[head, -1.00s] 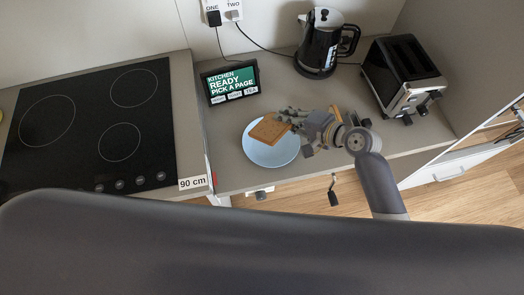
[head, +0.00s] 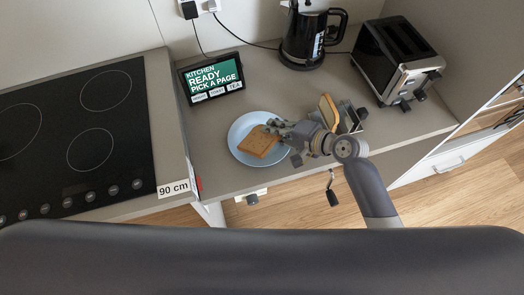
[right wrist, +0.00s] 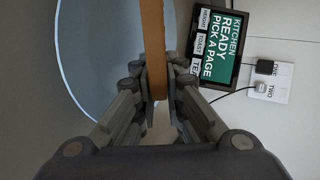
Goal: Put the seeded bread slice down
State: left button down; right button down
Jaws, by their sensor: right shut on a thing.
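The seeded bread slice (head: 258,141) is a flat brown square over the pale blue plate (head: 240,124) in the head view. My right gripper (head: 275,127) is shut on its edge near the upper right corner. In the right wrist view the slice (right wrist: 153,42) shows edge-on between the fingertips (right wrist: 156,95), with the plate (right wrist: 85,50) behind it to the left. Whether the slice touches the plate I cannot tell. Seeds are too small to make out. My left gripper is not in view.
Another bread slice (head: 329,112) stands upright in a small holder right of my gripper. A toaster (head: 397,60), a black kettle (head: 306,38) and a display (head: 211,78) stand behind. A black hob (head: 75,135) lies left. A crank (head: 331,190) hangs at the counter's front edge.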

jog(key=shift+f, duration=0.1)
jog(key=c, duration=1.8)
grip_release()
jog(key=shift+s+d+r+p, duration=0.1)
jog(key=shift+d+r+p, duration=0.1)
jog(key=shift+d+p, duration=0.1)
jog(key=p+v, duration=0.3)
jog(key=v, duration=0.3)
jog(key=shift+s+d+r+p, duration=0.3)
jog(key=shift+s+d+p, duration=0.05)
jog(key=shift+s+d, duration=0.15)
jog(key=shift+w, duration=0.1)
